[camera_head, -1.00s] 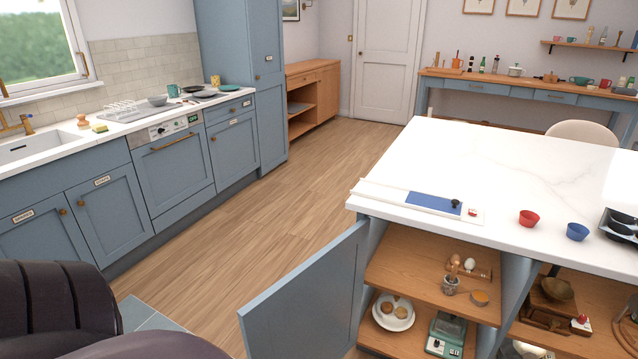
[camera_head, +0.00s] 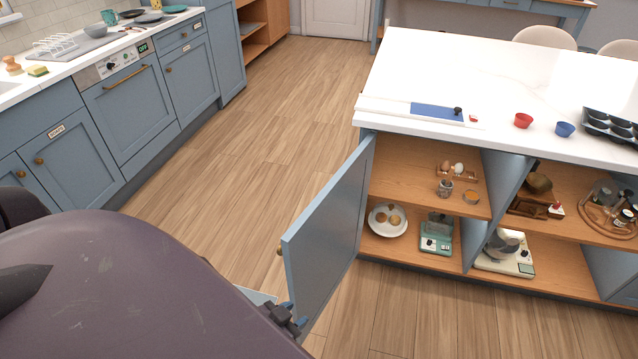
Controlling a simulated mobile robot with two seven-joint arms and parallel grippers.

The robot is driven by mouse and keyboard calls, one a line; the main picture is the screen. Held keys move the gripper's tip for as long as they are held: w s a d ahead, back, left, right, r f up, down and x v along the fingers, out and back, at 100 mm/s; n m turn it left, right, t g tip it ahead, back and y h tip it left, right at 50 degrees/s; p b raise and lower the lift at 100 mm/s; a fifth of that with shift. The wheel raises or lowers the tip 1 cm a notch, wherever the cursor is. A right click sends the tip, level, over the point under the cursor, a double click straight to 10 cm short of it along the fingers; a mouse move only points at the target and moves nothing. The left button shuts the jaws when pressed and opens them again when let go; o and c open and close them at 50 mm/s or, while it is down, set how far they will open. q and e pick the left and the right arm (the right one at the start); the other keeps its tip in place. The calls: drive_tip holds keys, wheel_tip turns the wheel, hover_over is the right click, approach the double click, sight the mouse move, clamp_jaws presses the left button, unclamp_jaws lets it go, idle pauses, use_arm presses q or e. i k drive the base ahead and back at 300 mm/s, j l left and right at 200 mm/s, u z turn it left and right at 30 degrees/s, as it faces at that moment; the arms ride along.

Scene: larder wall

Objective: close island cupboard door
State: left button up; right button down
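The island cupboard door (camera_head: 330,235) is a flat blue panel standing wide open. It is hinged at the left end of the island and swings out toward me. A small brass knob (camera_head: 280,251) shows at its free edge, on the left side. My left gripper (camera_head: 288,319) is small and dark, at the end of my big purple-grey arm, by the lower free corner of the door. My arm hides part of it, and I cannot tell whether it touches the door or how far its fingers are apart. My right gripper is not in view.
The open island shelves (camera_head: 425,190) hold eggs, a plate, a green scale (camera_head: 437,232) and a mixer (camera_head: 506,255). The white worktop (camera_head: 500,75) carries red and blue bowls and a muffin tin. Blue cupboards line the left wall. Wooden floor between is clear.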

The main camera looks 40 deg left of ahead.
sight(318, 249)
drive_tip(key=k+j, duration=0.1)
drive_tip(key=j, duration=0.35)
drive_tip(key=k+j+z, duration=0.1)
drive_tip(key=j, duration=0.3)
drive_tip(key=i+j, duration=0.1)
drive_tip(key=j, duration=1)
drive_tip(key=i+j, duration=0.15)
drive_tip(key=j, duration=0.4)
drive_tip(key=k, duration=0.6)
drive_tip(key=z, duration=0.05)
